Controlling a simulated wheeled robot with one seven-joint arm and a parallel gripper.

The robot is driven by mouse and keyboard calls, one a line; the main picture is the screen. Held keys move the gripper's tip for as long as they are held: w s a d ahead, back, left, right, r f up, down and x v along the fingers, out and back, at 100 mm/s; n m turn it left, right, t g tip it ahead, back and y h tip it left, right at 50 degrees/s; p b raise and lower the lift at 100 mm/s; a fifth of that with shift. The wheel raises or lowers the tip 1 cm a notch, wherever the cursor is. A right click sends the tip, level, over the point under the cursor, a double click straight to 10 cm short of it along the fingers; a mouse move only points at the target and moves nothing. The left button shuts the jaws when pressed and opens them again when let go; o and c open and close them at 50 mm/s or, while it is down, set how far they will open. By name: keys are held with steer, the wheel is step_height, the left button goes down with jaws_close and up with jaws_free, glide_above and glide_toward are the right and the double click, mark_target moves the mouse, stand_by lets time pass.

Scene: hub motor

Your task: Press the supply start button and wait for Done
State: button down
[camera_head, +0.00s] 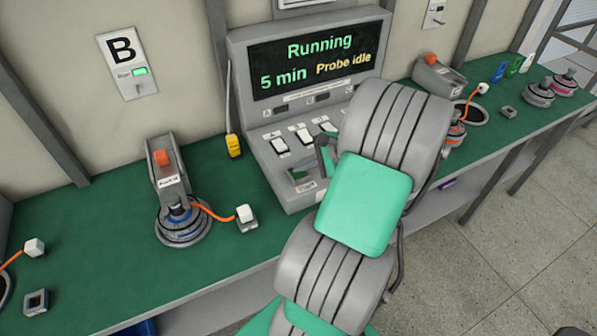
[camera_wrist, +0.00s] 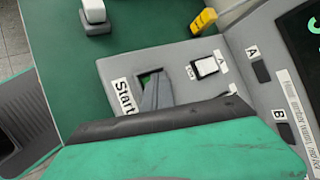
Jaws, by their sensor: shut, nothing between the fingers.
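The supply console (camera_head: 262,150) stands on the green bench, and its screen (camera_head: 312,62) reads "Running", "5 min" and "Probe idle". The start button (camera_head: 299,175) is a green patch in a dark recess above the label "Start", low on the console's sloped panel. In the wrist view the button (camera_wrist: 148,76) is partly covered by a grey fingertip of my gripper (camera_wrist: 154,92). The fingers are shut, empty and over the recess; I cannot tell whether they touch the button. In the head view my arm hides part of the panel, and my gripper (camera_head: 323,155) is only partly visible.
White rocker switches (camera_head: 304,136) sit just above the start button. A yellow probe (camera_head: 234,145) lies beside the console's left side. A hub motor (camera_head: 183,228) with an orange lead stands at left, below wall panel B (camera_head: 127,62). More motors (camera_head: 540,92) stand at right.

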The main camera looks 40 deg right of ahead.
mark_target(302, 173)
steer(key=shift+f, duration=0.15)
stand_by(0.3)
steer(key=shift+r+p, duration=0.9)
steer(key=shift+p, duration=0.3)
step_height(302, 173, up, 5)
steer(key=p, duration=0.5)
steer(key=shift+r+p, duration=0.15)
steer(key=shift+p, duration=0.25)
